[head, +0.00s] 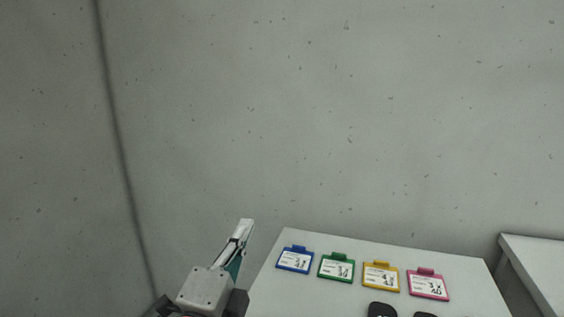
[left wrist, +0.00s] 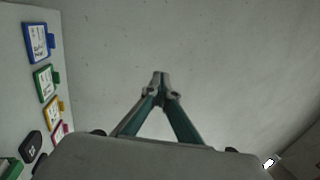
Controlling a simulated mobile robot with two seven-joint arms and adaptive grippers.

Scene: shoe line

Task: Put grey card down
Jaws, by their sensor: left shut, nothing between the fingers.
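My left gripper (head: 245,224) is raised at the left edge of the table, its fingers closed together and pointing up. In the left wrist view its fingertips (left wrist: 158,86) meet with nothing between them. No grey card shows in either view. Four framed cards lie in a row on the white table (head: 272,279): blue (head: 295,260), green (head: 336,267), yellow (head: 381,277) and pink (head: 428,284). The gripper is apart from all of them. My right gripper is not in view.
Black rounded objects (head: 382,310) sit at the front of the table, cut off by the picture edge. Another pale surface (head: 535,262) stands at the right. A bare grey wall (head: 300,120) rises behind. The table's left strip is clear.

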